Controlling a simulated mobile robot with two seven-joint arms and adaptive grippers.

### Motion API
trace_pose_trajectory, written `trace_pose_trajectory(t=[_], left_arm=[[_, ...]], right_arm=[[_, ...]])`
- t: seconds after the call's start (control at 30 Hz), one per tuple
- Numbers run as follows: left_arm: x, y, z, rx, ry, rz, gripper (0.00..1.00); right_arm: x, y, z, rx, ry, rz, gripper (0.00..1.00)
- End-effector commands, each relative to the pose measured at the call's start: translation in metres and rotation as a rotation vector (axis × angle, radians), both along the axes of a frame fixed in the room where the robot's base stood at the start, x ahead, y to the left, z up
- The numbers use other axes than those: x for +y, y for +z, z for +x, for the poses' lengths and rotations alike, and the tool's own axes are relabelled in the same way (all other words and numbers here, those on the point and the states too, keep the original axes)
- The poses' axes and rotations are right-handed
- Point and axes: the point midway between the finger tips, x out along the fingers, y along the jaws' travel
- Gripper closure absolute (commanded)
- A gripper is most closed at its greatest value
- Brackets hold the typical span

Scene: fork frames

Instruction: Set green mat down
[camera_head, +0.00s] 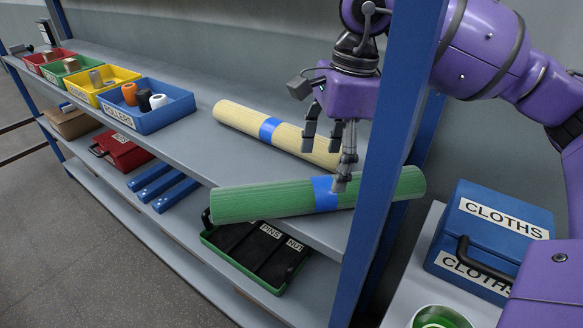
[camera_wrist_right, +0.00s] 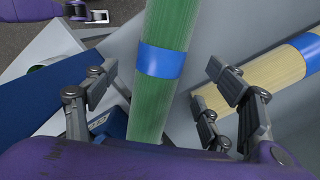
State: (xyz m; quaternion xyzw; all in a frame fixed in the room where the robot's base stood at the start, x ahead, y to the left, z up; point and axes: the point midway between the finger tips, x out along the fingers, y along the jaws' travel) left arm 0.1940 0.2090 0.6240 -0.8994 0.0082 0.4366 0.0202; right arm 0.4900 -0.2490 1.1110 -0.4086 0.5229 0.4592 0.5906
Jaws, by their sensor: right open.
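The green rolled mat (camera_head: 265,201) has a blue band around its middle. In the head view its left end juts past the shelf's front edge, and its right part crosses the blue post. Whether it rests on the shelf (camera_head: 190,140) I cannot tell. My right gripper (camera_head: 340,165) is open above the mat at the blue band. In the wrist view the mat (camera_wrist_right: 160,100) runs between the spread fingers of my right gripper (camera_wrist_right: 160,95), with gaps on both sides. A purple part with small fingers, possibly my left gripper (camera_wrist_right: 92,15), shows at the top left.
A cream rolled mat (camera_head: 245,119) lies behind on the same shelf. The blue post (camera_head: 365,240) stands close to my right gripper. A blue rollers bin (camera_head: 150,118) stands left. A black tray (camera_head: 262,250) is below, and a blue cloths box (camera_head: 480,225) is right.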

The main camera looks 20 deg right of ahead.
Motion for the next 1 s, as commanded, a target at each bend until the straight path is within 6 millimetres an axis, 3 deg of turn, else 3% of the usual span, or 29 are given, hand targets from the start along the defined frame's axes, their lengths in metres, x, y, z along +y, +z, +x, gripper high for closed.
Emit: trace_pose_trajectory(t=[0.5,0.83,1.0], left_arm=[[-0.002,0.009,0.005,-0.014,0.003,-0.004,0.04],[-0.001,0.008,0.004,-0.011,0.003,-0.004,0.04],[-0.001,0.008,0.004,-0.01,0.001,-0.003,0.04]], right_arm=[[0.01,-0.066,0.006,0.007,-0.007,0.0,0.24],[0.011,-0.075,0.007,0.004,-0.007,0.0,0.24],[0.011,-0.074,0.007,0.004,-0.007,0.0,0.45]])
